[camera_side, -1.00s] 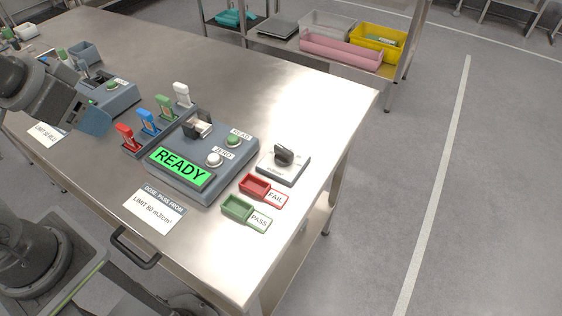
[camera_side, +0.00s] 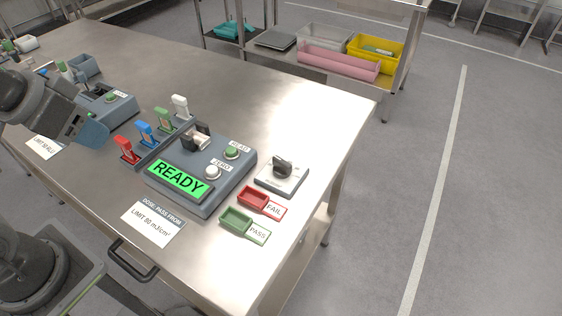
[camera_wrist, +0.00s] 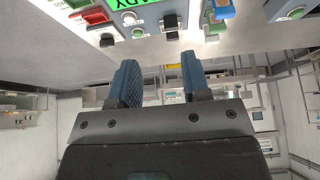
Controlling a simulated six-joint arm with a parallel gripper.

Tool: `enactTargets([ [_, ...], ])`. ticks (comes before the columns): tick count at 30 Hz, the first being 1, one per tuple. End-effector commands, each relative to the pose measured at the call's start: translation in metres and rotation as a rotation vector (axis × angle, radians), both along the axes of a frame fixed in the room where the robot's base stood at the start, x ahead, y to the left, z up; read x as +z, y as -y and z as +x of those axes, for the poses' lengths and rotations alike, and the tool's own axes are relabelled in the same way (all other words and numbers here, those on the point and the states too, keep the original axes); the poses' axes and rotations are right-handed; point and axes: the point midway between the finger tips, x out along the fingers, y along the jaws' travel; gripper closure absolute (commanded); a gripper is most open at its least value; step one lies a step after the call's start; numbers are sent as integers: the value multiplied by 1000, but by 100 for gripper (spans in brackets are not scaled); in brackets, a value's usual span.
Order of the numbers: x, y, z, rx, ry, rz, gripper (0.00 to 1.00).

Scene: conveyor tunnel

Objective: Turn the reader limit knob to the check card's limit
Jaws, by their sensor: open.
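The reader limit knob (camera_side: 282,166) is a dark knob on a pale square plate at the right of the table. Its scale is too small to read. The check card (camera_side: 154,224) lies flat at the front edge and reads "DOSE: PASS FROM LIMIT 80 mJ/cm²". The grey reader (camera_side: 208,205) shows a green READY display (camera_side: 178,180) and stands between card and knob. My gripper (camera_side: 98,130) is at the left above the table, well away from the knob. In the wrist view my gripper (camera_wrist: 159,75) has two blue fingers apart with nothing between them.
Red, blue, green and white upright tabs (camera_side: 146,132) stand in a rack behind the reader. A red FAIL tray (camera_side: 254,197) and a green PASS tray (camera_side: 238,220) lie in front of the knob. A second grey device (camera_side: 105,110) is at the far left. The table's middle back is clear.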

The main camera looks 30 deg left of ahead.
Motion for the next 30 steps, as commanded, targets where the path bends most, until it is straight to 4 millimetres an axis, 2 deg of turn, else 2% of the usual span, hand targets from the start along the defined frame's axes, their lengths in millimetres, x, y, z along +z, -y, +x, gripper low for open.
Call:
enactTargets([
  [5,9,7,17,73,-41,-69,58],
  [11,24,32,74,327,-180,-269,58],
  [15,23,55,121,536,-301,-399,58],
  [20,8,84,174,790,-449,-511,58],
  [24,-16,111,214,1008,-577,-573,58],
  [30,-47,138,248,1228,-699,-608,58],
])
